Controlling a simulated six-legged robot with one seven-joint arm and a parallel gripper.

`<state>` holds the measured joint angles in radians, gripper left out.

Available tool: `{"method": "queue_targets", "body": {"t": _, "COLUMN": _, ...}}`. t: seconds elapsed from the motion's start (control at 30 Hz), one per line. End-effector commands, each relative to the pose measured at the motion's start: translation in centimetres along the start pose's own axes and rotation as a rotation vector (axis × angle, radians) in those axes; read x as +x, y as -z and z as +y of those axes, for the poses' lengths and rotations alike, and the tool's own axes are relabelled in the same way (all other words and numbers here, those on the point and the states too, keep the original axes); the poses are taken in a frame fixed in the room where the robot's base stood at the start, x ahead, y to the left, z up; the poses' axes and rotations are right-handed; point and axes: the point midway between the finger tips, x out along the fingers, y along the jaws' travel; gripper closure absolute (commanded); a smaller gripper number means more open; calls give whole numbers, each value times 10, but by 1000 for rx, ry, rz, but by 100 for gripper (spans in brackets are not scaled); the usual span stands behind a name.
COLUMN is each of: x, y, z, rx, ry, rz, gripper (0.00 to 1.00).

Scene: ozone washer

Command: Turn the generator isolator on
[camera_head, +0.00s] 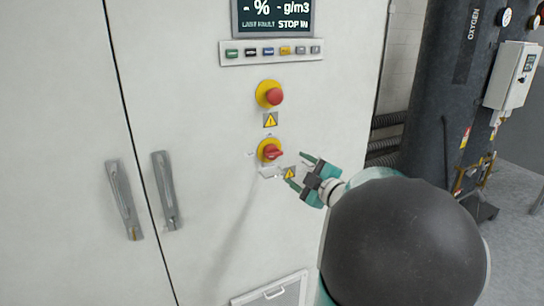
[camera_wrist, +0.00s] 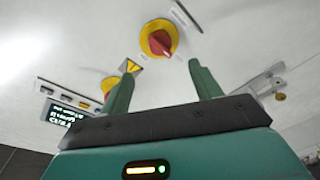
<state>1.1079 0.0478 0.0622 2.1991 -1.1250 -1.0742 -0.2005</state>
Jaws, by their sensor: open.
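The isolator is a red rotary knob on a round yellow plate (camera_head: 270,151), on the front of a white cabinet. It also shows in the wrist view (camera_wrist: 158,40), ahead of and between my fingers. Its red handle lies roughly level in the head view. My gripper (camera_head: 297,170) is green, open and empty, just right of and slightly below the knob. In the wrist view the two fingers (camera_wrist: 160,85) stand apart with the knob beyond their tips. I see no contact with the knob.
A red emergency stop (camera_head: 274,96) on yellow sits above the isolator, with a warning label between. A display (camera_head: 272,16) and button row (camera_head: 270,51) are higher up. Cabinet handles (camera_head: 167,190) stick out at left. A dark oxygen tank (camera_head: 445,80) stands at right.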

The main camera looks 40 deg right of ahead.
Motion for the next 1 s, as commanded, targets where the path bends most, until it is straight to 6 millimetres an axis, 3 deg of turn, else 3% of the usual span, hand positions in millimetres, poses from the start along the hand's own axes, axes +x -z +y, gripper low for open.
{"method": "queue_targets", "body": {"t": 0.3, "x": 65, "y": 0, "z": 0, "rx": 2, "ry": 0, "rz": 1, "gripper": 37}}
{"method": "queue_targets", "body": {"t": 0.5, "x": 97, "y": 0, "z": 0, "rx": 1, "ry": 0, "rz": 1, "gripper": 37}}
{"method": "queue_targets", "body": {"t": 0.7, "x": 110, "y": 0, "z": 0, "rx": 1, "ry": -1, "rz": -1, "gripper": 37}}
{"method": "queue_targets", "body": {"t": 0.93, "x": 110, "y": 0, "z": 0, "rx": 1, "ry": -1, "rz": -1, "gripper": 37}}
{"method": "queue_targets", "body": {"t": 1.0, "x": 110, "y": 0, "z": 0, "rx": 1, "ry": -1, "rz": -1, "gripper": 48}}
